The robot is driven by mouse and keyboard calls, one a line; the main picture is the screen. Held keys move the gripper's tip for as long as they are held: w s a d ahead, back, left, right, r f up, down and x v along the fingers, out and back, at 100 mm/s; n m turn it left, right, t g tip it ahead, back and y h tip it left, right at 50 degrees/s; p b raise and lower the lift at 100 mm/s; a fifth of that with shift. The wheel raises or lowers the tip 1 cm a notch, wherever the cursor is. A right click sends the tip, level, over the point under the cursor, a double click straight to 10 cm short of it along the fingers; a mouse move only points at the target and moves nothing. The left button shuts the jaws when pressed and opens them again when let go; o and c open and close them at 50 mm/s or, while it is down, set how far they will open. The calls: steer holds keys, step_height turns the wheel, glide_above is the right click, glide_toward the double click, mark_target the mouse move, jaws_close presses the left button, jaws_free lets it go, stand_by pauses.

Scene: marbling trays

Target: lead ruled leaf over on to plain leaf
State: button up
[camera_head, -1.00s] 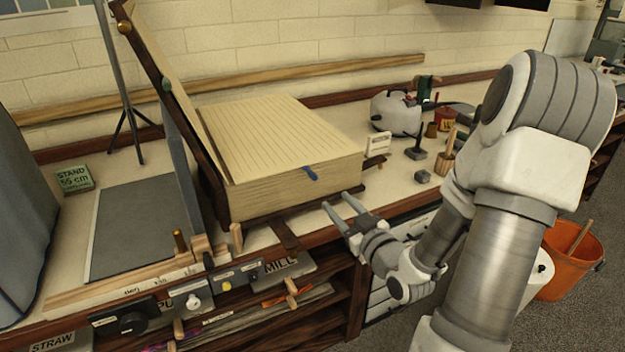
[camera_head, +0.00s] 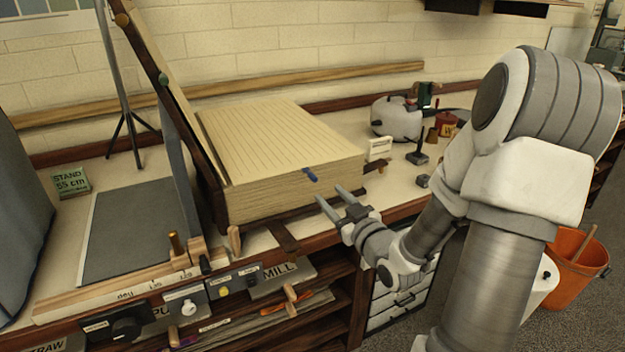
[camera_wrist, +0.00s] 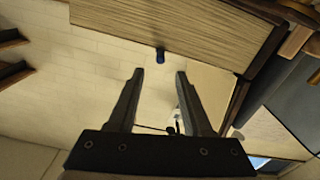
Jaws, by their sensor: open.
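The ruled leaf (camera_head: 262,138) lies flat on top of a thick block of pages (camera_head: 290,192) in an open book. A blue tab (camera_head: 310,175) sticks out at its front edge and also shows in the wrist view (camera_wrist: 160,56). The book's left side (camera_head: 150,60) stands steeply raised; I cannot make out a plain leaf there. My gripper (camera_head: 329,192) is open and empty, just in front of the block and below the tab. In the wrist view, the tab appears beyond the gap between the fingertips (camera_wrist: 160,72), apart from them.
A wooden bench rail with knobs (camera_head: 222,290) runs along the front. A grey panel (camera_head: 130,235) lies at the left. A small white card (camera_head: 379,148), a grey kettle-like pot (camera_head: 395,117) and small tools stand right of the book. An orange bucket (camera_head: 575,265) is on the floor.

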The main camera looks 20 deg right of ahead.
mark_target(312, 174)
steer(key=shift+w+a+b, duration=0.2)
steer(key=shift+w+b, duration=0.2)
steer(key=shift+w, duration=4.55)
steer(key=shift+c, duration=0.3)
jaws_close()
